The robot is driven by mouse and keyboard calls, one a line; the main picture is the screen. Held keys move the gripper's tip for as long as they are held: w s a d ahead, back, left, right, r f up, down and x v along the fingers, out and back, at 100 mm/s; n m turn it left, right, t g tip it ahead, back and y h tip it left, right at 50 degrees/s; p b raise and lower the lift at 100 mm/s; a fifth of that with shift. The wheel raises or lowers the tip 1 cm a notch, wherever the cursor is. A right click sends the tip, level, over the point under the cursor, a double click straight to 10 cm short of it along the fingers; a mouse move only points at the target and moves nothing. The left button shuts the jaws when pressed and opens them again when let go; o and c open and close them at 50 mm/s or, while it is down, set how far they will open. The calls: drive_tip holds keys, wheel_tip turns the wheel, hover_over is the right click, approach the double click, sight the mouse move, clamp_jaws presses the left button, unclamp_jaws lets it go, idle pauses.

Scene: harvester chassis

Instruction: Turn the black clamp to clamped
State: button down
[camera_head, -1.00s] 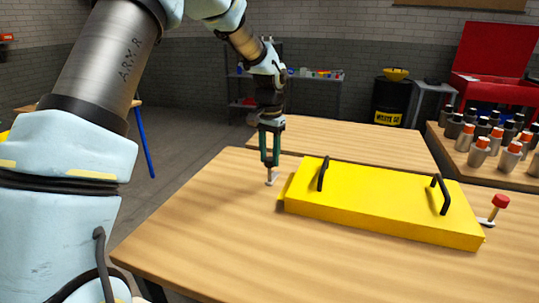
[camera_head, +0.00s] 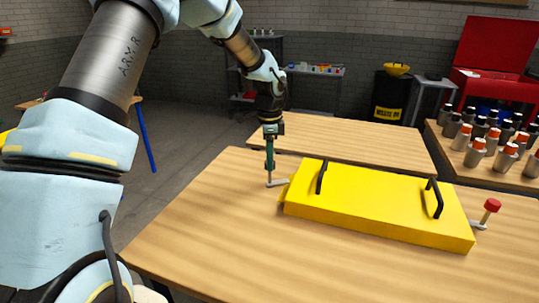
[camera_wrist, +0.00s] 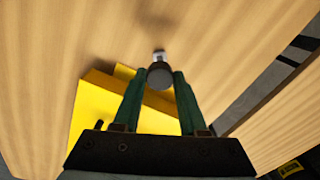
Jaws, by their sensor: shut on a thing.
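The black clamp stands at the left end of the yellow chassis panel (camera_head: 375,208). Its metal foot and arm (camera_head: 278,183) point right, with the tip close to the panel's left edge; I cannot tell if they overlap. In the wrist view its round black knob (camera_wrist: 160,76) sits between my fingertips. My gripper (camera_head: 269,167) points down and is shut on the knob. In the head view the fingers hide the knob, and a short metal stem shows below them.
A red-knobbed clamp (camera_head: 491,206) stands at the panel's right end. Two black handles (camera_head: 321,177) rise from the panel. Several bottles (camera_head: 478,146) stand on the right table. The front of the wooden table (camera_head: 220,240) is clear.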

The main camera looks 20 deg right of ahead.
drive_tip(key=m+p, duration=0.1)
drive_tip(key=m, duration=0.2)
drive_tip(key=shift+r+m+p, duration=0.15)
drive_tip(key=shift+m+p, duration=0.15)
drive_tip(key=shift+d+m+p, duration=0.1)
drive_tip(key=shift+m+p, duration=0.55)
drive_tip(key=shift+m, duration=0.75)
drive_tip(key=shift+c, duration=2.2)
unclamp_jaws()
wheel_tip(320, 180, up, 11)
drive_tip(key=b, duration=0.2)
drive_tip(key=shift+f+b, duration=0.2)
drive_tip(key=shift+b, duration=0.15)
